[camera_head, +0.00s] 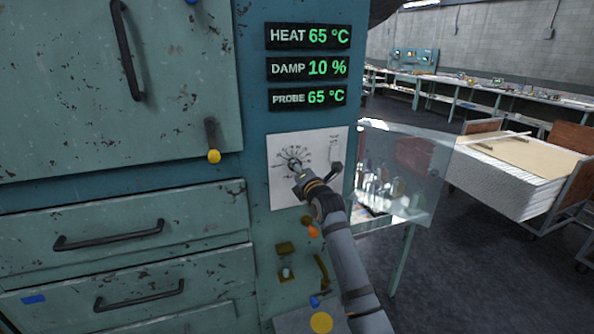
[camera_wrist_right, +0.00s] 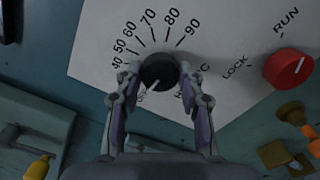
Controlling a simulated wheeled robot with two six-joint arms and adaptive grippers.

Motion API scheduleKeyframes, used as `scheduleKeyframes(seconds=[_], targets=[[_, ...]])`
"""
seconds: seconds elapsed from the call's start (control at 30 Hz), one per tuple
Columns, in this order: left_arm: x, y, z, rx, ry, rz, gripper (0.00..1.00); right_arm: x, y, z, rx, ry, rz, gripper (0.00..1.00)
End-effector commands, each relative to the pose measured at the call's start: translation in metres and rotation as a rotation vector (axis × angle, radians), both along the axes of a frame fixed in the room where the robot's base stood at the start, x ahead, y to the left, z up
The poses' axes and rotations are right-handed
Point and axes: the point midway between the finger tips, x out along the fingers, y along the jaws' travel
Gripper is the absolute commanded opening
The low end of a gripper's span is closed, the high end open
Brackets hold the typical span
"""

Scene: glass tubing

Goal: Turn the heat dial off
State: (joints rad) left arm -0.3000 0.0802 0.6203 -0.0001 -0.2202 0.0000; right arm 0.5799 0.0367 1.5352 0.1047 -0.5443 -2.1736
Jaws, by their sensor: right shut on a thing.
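The heat dial (camera_wrist_right: 158,69) is a round black knob on a white scale plate (camera_wrist_right: 225,55), with numbers from about 40 to 90 printed around it. A pale mark on the knob points to the lower left, below the lowest numbers in view. My right gripper (camera_wrist_right: 160,78) has its two fingers on either side of the knob and is shut on it. In the head view my right gripper (camera_head: 296,170) reaches in from the lower right to the white plate (camera_head: 283,190) and hides part of the dial. My left gripper is not in view.
Displays above read HEAT 65 °C (camera_head: 308,37), DAMP 10 % (camera_head: 308,67) and PROBE 65 °C (camera_head: 308,98). A red LOCK/RUN knob (camera_wrist_right: 288,68) sits right of the dial. A clear panel (camera_head: 405,165) stands out to the right. Cabinet drawers (camera_head: 110,240) fill the left.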

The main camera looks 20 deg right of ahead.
Motion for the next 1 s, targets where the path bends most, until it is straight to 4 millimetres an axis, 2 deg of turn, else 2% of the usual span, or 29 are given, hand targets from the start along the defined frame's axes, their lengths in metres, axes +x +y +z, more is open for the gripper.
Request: scheduleKeyframes(seconds=[0.37, 0.87, 0.9, 1.0], targets=[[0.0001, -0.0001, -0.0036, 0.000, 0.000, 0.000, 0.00, 0.0000, 0.0000, -0.0029, -0.133, 0.000, 0.000, 0.07], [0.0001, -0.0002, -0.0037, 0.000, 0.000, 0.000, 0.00, 0.0001, 0.0000, -0.0033, -0.149, 0.001, 0.001, 0.07], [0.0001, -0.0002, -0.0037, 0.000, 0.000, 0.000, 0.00, 0.0001, 0.0000, -0.0033, -0.149, 0.001, 0.001, 0.43], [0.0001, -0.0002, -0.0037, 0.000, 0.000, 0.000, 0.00, 0.0000, 0.0000, -0.0028, -0.149, 0.000, 0.000, 0.56]])
